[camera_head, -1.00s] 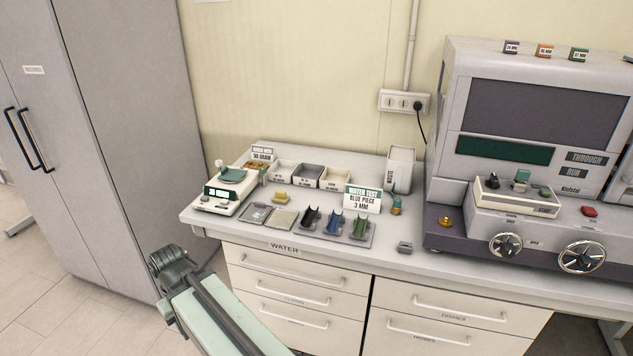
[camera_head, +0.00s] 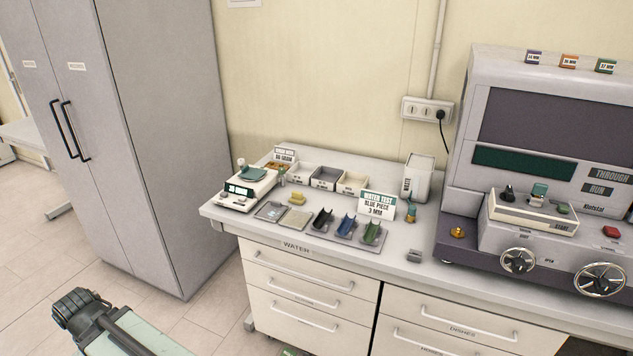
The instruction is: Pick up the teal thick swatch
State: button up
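A teal piece (camera_head: 254,172) lies on top of the white scale (camera_head: 262,184) at the left end of the counter. Another teal piece (camera_head: 539,188) stands in the pale tray on the grey machine at the right. I cannot tell which of these is the thick swatch. My gripper (camera_head: 78,306) is at the lower left, over the floor and apart from the counter and both teal pieces. Its fingers are too small and dark to tell whether they are open or shut.
The counter (camera_head: 340,240) holds several small bins, a dark rack (camera_head: 345,228) of curved pieces, a yellow piece (camera_head: 297,199) and a water test sign (camera_head: 377,205). Drawers (camera_head: 300,290) front it. A grey cabinet (camera_head: 165,140) stands left. Floor between cabinet and drawers is clear.

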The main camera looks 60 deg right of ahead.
aim_at(247, 172)
jog(key=u, duration=0.05)
jog(key=i, duration=1.5)
jog(key=z, duration=2.9)
